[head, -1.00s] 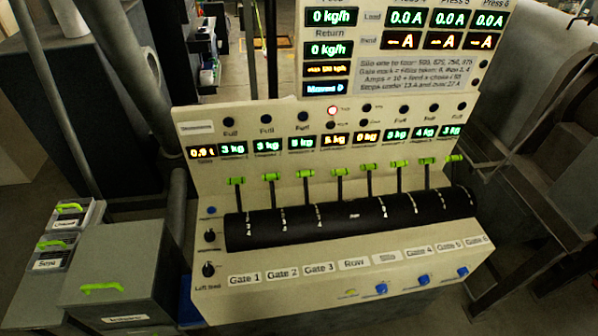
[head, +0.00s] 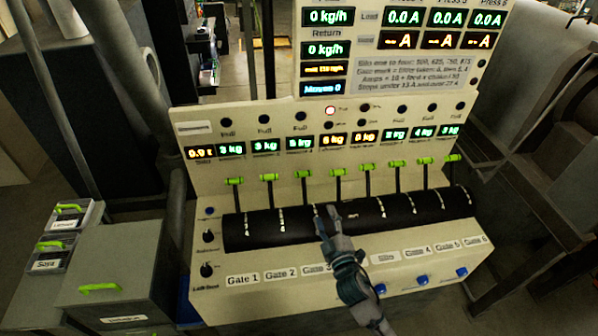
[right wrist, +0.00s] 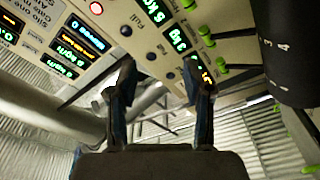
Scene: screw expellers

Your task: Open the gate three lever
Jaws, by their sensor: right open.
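The gate three lever (head: 304,174) is the third from the left in a row of green-tipped levers standing up from a black drum (head: 262,229) on the control panel. It stands upright, its handle level with its neighbours. The Gate 3 label (head: 313,270) is partly covered by my right arm. My right gripper (head: 327,212) is in front of the drum, below and slightly right of that lever, apart from its handle. In the right wrist view my right gripper (right wrist: 160,78) is open with nothing between its fingers. My left gripper is out of view.
Other green-tipped levers, such as the Gate 2 lever (head: 269,178) and the Row lever (head: 338,173), stand close on both sides. Blue knobs (head: 422,280) line the panel's lower front. Grey boxes (head: 115,270) with green handles stand at left.

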